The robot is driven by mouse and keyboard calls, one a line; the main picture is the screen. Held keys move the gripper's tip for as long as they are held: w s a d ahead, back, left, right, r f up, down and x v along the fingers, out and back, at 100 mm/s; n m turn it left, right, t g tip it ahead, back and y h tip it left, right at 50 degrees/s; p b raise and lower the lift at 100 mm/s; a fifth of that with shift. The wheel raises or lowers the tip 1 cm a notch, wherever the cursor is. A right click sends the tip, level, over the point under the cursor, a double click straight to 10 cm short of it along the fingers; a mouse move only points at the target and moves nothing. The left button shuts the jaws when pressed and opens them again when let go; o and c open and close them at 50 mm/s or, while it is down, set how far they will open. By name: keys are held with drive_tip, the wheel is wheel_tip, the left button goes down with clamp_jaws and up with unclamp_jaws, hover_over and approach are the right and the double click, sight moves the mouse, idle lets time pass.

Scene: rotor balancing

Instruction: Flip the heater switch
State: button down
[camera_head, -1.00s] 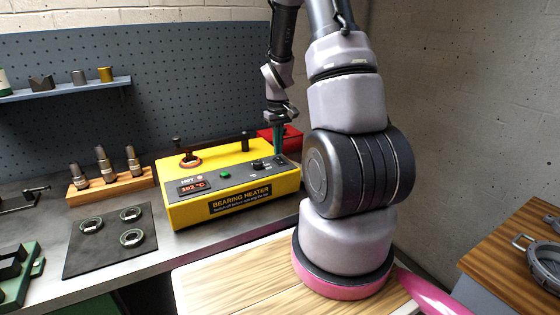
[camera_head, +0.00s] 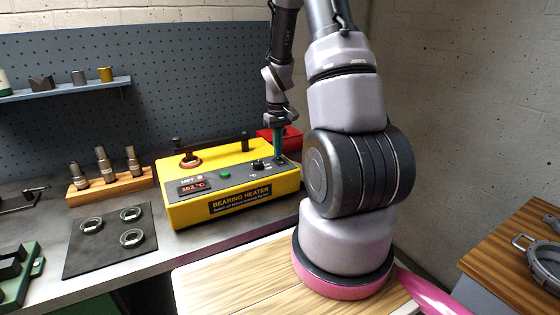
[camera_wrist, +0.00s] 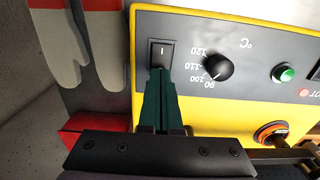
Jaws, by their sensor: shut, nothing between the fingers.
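The yellow bearing heater (camera_head: 285,183) stands on the bench, with a dark control panel on its sloping front. Its black rocker switch (camera_wrist: 161,50) shows in the wrist view, upper left of centre, with a white "I" mark visible on it. My gripper (camera_wrist: 160,76) is shut and empty, its green fingertips over the lower end of the switch and hiding that end. I cannot tell whether they touch it. In the head view my gripper (camera_head: 278,157) points down at the right end of the panel, where the switch is hard to make out.
A black dial (camera_wrist: 217,66) and a green lamp (camera_wrist: 284,73) sit beside the switch. A red box (camera_head: 265,134) stands behind the heater. A wooden block with metal pieces (camera_head: 112,188) and a dark mat with rings (camera_head: 75,268) lie to the left.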

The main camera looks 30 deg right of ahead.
drive_tip(key=shift+f, duration=0.55)
drive_tip(key=shift+r, duration=3.55)
wheel_tip(320, 180, up, 10)
drive_tip(key=m+t, duration=0.1)
drive_tip(key=t, duration=0.1)
hover_over(278, 158)
drive_tip(key=s+a, duration=0.3)
drive_tip(key=a, duration=0.1)
drive_tip(key=s+a+r+m+t+y, duration=0.1)
drive_tip(key=s+a+r+t, duration=0.1)
drive_tip(key=s+a+r, duration=0.2)
drive_tip(key=s+a+r+m+t+y, duration=0.1)
drive_tip(key=s+a+r, duration=0.4)
drive_tip(key=s+r, duration=0.6)
drive_tip(key=shift+s+a+r+m+t, duration=0.25)
drive_tip(key=shift+s+m+t, duration=0.6)
drive_tip(key=shift+t, duration=0.25)
